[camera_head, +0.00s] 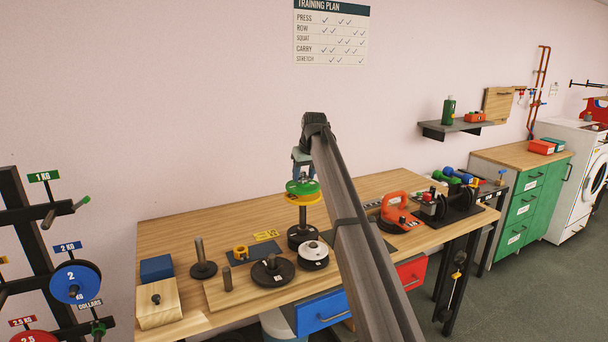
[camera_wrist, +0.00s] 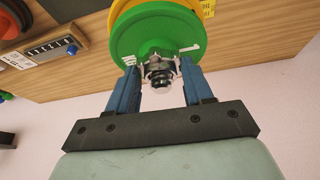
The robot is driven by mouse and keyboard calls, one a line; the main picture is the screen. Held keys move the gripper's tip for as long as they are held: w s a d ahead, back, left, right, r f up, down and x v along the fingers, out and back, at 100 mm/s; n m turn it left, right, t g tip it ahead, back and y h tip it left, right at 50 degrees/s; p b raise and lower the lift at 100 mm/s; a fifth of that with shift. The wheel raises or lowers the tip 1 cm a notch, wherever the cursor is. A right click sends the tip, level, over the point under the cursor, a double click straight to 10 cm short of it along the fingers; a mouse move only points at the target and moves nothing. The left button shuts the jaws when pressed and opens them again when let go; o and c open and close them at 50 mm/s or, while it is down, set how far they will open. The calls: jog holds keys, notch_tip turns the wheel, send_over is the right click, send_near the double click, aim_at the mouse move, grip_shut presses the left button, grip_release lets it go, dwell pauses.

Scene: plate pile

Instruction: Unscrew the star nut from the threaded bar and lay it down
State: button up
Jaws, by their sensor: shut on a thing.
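The silvery star nut (camera_wrist: 157,63) sits against the face of the green plate (camera_wrist: 140,36) in the wrist view. The dark threaded end of the bar (camera_wrist: 161,81) sticks out through the nut. My gripper (camera_wrist: 157,72) has one blue finger on each side of the nut and is shut on it. In the head view, my gripper (camera_head: 302,172) points down over the plate pile, close above the green plate (camera_head: 302,186). A yellow plate (camera_head: 303,198) lies beneath it. The nut is mostly hidden there.
The pile stands on a black base on the wooden bench (camera_head: 220,236). A white-topped plate stack (camera_head: 314,255), a black disc (camera_head: 272,271) and a dark upright post (camera_head: 200,255) stand nearby. An orange kettlebell (camera_head: 397,212) stands to the right. Bare wood shows at the back left.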

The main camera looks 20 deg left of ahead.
jog(key=shift+c, duration=1.3)
jog(key=n, duration=0.3)
jog(key=n+g+y, duration=0.1)
jog(key=shift+w, duration=0.3)
jog(key=n+g, duration=0.1)
jog(key=n, duration=0.3)
jog(key=shift+w+r+n+g+y, duration=0.1)
jog(key=shift+w+n+g+y, duration=0.1)
jog(key=shift+n+g+y, duration=0.15)
jog(key=n, duration=0.1)
jog(key=n+g, duration=0.1)
jog(key=n, duration=0.1)
jog(key=n+g, duration=0.1)
jog(key=n, duration=0.1)
jog(key=shift+w+a, duration=0.1)
jog(key=shift+w, duration=0.15)
jog(key=shift+n+g+h, duration=0.55)
jog(key=shift+n+g, duration=0.1)
jog(key=shift+n, duration=1.1)
jog(key=shift+c, duration=0.2)
jog(key=o, duration=1.1)
jog(key=shift+d, duration=0.2)
